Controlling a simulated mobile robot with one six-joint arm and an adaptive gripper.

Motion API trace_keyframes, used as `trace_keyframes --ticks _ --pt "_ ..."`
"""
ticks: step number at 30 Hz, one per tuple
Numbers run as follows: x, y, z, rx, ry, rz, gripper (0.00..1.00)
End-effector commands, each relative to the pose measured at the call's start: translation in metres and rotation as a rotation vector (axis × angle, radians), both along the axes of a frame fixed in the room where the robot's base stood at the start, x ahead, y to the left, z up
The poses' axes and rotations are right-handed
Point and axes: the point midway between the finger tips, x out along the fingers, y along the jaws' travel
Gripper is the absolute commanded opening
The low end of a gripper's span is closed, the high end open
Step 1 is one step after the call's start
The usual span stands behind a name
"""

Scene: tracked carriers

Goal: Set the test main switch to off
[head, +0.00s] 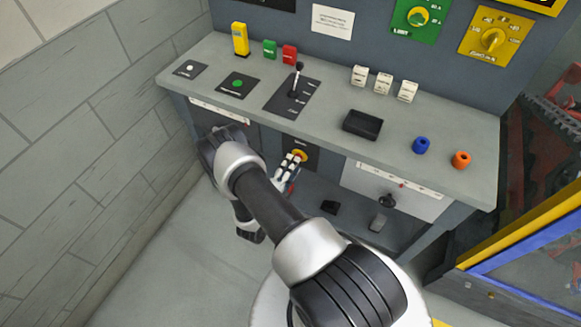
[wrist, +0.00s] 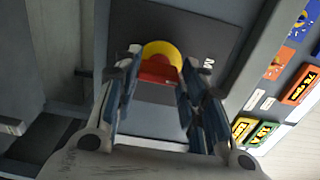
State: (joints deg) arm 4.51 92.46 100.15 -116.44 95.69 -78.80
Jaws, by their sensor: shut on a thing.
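The main switch is a red knob (wrist: 157,75) on a round yellow plate (wrist: 162,50), set in a dark square panel (wrist: 205,45) on the desk's front face. In the head view a bit of its yellow plate (head: 299,154) shows just beyond my gripper (head: 289,168). In the wrist view my gripper (wrist: 157,78) has one finger on each side of the red knob and is shut on it. The knob's lower part and its exact angle are hard to make out. The panel's lettering is too small to read.
The desk top (head: 340,140) above carries a lever (head: 296,80), a black tray (head: 362,124), a blue cylinder (head: 421,145) and an orange one (head: 461,159). A white panel with a black knob (head: 388,201) is to the right. A wall (head: 80,130) bounds the left.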

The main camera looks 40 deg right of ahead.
Motion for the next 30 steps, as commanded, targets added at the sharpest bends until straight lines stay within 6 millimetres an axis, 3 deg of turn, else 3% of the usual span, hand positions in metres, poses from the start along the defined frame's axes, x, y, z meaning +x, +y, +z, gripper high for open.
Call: trace_keyframes --ticks 3,4,12,23,30 --pt "0.000 0.000 0.000 0.000 0.000 -0.001 0.14" --pt "0.000 0.000 0.000 0.000 0.000 -0.001 0.39" --pt "0.000 0.000 0.000 0.000 -0.001 0.000 0.57" --pt "-0.001 0.002 0.000 0.000 -0.001 0.001 0.58" --pt "-0.012 0.034 -0.001 0.001 0.003 0.008 0.58"
